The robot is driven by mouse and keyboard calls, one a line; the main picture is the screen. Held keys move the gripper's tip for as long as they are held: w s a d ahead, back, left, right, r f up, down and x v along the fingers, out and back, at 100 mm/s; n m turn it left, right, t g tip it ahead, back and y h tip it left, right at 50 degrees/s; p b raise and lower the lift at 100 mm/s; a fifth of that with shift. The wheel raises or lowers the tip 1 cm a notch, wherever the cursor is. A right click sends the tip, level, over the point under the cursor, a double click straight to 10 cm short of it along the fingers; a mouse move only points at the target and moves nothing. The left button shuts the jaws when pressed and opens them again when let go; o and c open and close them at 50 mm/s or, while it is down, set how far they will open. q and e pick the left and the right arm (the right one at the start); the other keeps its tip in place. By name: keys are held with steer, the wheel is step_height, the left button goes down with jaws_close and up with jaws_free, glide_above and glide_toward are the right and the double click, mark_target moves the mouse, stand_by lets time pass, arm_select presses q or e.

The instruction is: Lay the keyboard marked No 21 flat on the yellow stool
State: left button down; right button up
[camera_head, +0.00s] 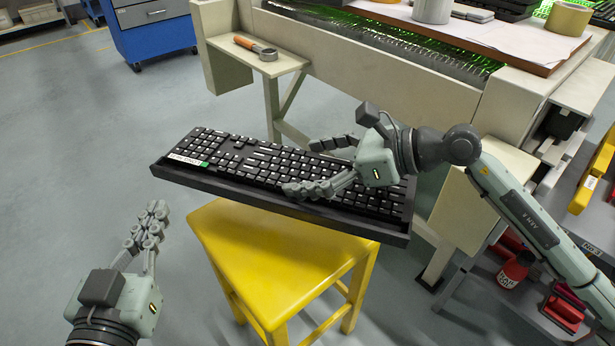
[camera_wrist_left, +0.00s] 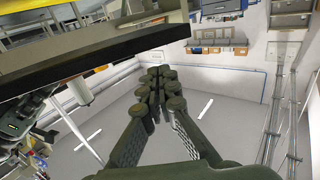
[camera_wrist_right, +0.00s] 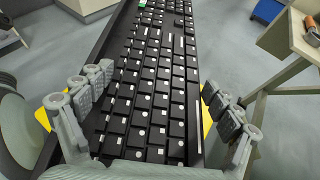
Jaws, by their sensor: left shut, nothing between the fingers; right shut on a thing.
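A black keyboard (camera_head: 265,172) with a green-and-white label at its left end is above the yellow stool (camera_head: 230,230) in the head view. It looks close to level, and whether it touches the seat cannot be told. The label's number is too small to read. My right gripper (camera_head: 322,166) is shut on the keyboard near its right part, one finger along each long edge; the keyboard (camera_wrist_right: 150,90) also runs between the fingers in the right wrist view. My left gripper (camera_head: 150,225) is shut and empty, left of the stool and apart from the keyboard.
A pale printing machine (camera_head: 380,60) with a green-lit bed stands behind. A small side shelf (camera_head: 235,55) holds an orange-handled tool (camera_head: 256,47). A blue cabinet (camera_head: 150,30) is at the back left. A cluttered rack with a red bottle (camera_head: 514,270) is at right. Floor at left is clear.

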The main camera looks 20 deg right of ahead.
arm_select(q)
steer(key=shift+s+d+r+t+h, duration=0.15)
steer(key=shift+r+t, duration=0.05)
steer(key=shift+r, duration=0.45)
steer(key=shift+s+d+r+t+h, duration=0.1)
steer(key=shift+s+r+t+h, duration=0.1)
steer(key=shift+r, duration=0.4)
steer(key=shift+w, duration=0.1)
